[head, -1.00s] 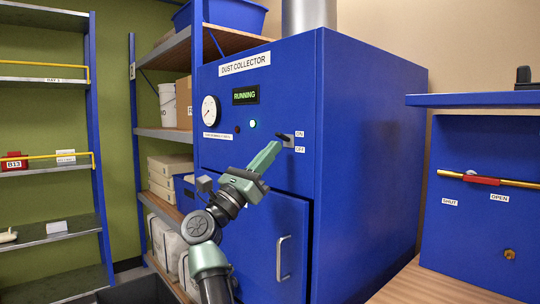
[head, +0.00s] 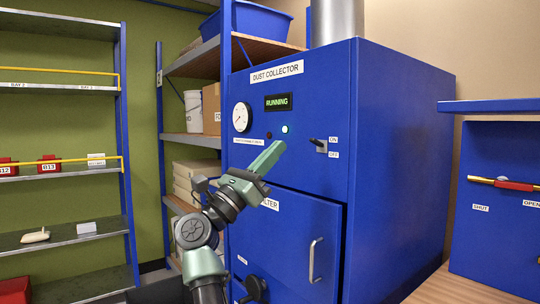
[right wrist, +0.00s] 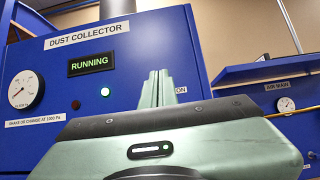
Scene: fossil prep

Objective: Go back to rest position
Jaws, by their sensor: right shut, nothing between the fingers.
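My right gripper (head: 272,152) is shut and empty. In the head view it is raised in front of the blue dust collector (head: 400,140), left of the ON/OFF switch (head: 319,145), with a gap between fingertips and switch. The switch lever points up and left, toward ON level. The display (head: 278,102) reads RUNNING and a lamp (head: 285,129) glows pale green. In the right wrist view the closed fingers (right wrist: 158,88) stand upright before the panel and hide the switch. My left gripper is not in view.
A filter door with a handle (head: 315,260) is below the panel. Shelving with a white bucket (head: 193,110) and boxes stands left of the collector. Another rack (head: 70,235) is at far left. A wooden bench (head: 455,288) and blue panel with a red-handled valve (head: 514,185) are at right.

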